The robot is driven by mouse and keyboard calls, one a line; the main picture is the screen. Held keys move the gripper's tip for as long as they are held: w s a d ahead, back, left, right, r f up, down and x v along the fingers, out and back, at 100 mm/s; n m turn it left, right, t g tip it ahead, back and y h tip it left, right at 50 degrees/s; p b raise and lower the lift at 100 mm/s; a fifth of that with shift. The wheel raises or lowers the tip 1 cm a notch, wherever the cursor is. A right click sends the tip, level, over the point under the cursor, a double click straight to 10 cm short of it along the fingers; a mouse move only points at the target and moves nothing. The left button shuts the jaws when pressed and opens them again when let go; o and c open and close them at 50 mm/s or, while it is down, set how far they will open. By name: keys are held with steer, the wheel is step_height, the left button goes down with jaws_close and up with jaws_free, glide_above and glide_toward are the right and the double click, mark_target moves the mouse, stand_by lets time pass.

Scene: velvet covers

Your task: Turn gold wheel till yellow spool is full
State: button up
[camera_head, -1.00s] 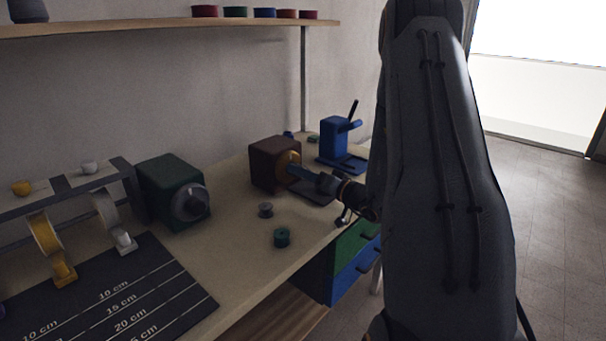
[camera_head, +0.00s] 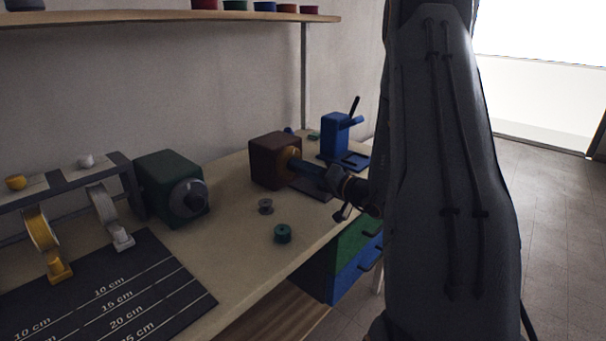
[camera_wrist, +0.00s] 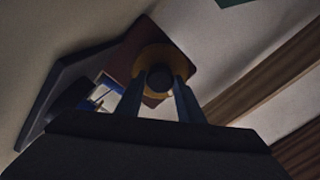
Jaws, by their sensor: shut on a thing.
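The gold wheel (camera_head: 294,152) is on the front of a dark red-brown box (camera_head: 268,163) on the bench. In the wrist view the wheel (camera_wrist: 152,52) is a gold ring with a dark round knob (camera_wrist: 160,77) at its middle. My gripper (camera_head: 300,167) reaches it from the right. Its two blue fingers (camera_wrist: 159,86) are shut on the knob, one on each side. A yellow spool (camera_head: 40,230) of ribbon hangs on the rack at the far left. I cannot tell how full it is, or whether it is linked to the wheel.
A green box (camera_head: 165,200) with a grey dial stands left of the brown box. A blue device (camera_head: 335,137) with a lever stands behind my gripper. A grey bobbin (camera_head: 265,207) and a teal bobbin (camera_head: 282,233) lie on the bench. A dark measuring mat (camera_head: 180,285) lies at the front left.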

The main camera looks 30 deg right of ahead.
steer(key=m+b, duration=0.2)
steer(key=m, duration=0.1)
steer(key=shift+m, duration=0.4)
steer(key=m+b, duration=0.1)
steer(key=m, duration=0.2)
steer(key=shift+m, duration=0.3)
steer(key=m, duration=0.6)
steer(key=shift+b, duration=0.3)
steer(key=m, duration=0.4)
steer(key=m+p, duration=0.1)
steer(key=m, duration=0.2)
steer(key=shift+r+m, duration=0.1)
steer(key=shift+m, duration=0.2)
steer(key=m+p, duration=0.2)
steer(key=m, duration=0.4)
steer(key=shift+p, duration=0.35)
steer(key=shift+m, duration=0.4)
steer(key=o, duration=1.1)
steer(key=shift+d, duration=0.1)
steer(key=shift+c, duration=0.2)
